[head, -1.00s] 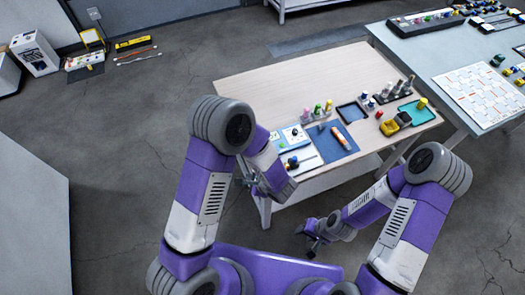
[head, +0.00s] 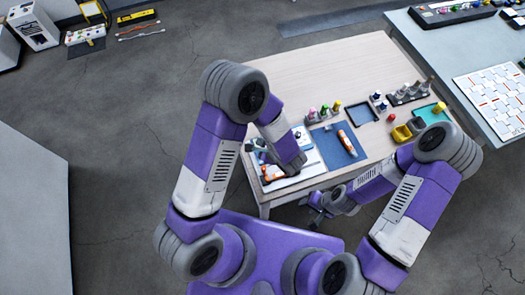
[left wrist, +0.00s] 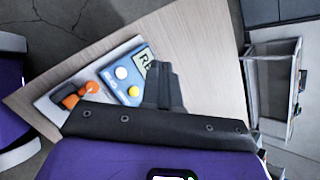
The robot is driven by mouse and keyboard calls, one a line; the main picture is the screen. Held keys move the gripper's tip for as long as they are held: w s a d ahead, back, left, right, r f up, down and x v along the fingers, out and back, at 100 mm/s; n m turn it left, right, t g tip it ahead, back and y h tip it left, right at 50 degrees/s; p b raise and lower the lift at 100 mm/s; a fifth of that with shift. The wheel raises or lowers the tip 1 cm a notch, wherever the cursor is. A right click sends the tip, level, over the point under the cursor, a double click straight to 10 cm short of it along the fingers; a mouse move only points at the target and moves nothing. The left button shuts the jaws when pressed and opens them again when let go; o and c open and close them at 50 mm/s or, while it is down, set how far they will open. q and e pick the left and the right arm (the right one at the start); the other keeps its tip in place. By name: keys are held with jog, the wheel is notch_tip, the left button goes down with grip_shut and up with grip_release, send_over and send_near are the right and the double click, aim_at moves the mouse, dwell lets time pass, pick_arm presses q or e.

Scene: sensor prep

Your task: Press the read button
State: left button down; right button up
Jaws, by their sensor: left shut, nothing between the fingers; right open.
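A blue device (left wrist: 128,78) lies on a white tray (left wrist: 45,105) at the table corner in the left wrist view. It has a white button (left wrist: 121,73), a yellow button (left wrist: 133,91) and a display (left wrist: 147,57) reading "RE", partly hidden by my finger. I cannot tell which button is the read button. My left gripper (left wrist: 163,70) is shut and empty, over the display side of the device; contact cannot be told. In the head view the left arm mostly hides the device. My right gripper (head: 318,203) is open and empty by the table's front edge.
An orange and black object (left wrist: 78,94) lies beside the device. The table's back left (head: 300,80) is clear.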

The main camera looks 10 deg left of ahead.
pick_arm(q)
notch_tip(320, 180, down, 8)
jog(key=b, duration=0.5)
jog(key=shift+w, duration=0.1)
jog(key=shift+f+b, duration=0.5)
jog(key=shift+b, duration=0.3)
dwell(1.3)
jog(key=shift+f+b, duration=0.4)
jog(key=shift+b, duration=0.35)
jog(key=shift+f+b, duration=0.4)
jog(key=shift+b, duration=0.2)
dwell(0.4)
dwell(0.3)
jog(key=shift+r+p, duration=0.3)
jog(key=shift+r, duration=0.55)
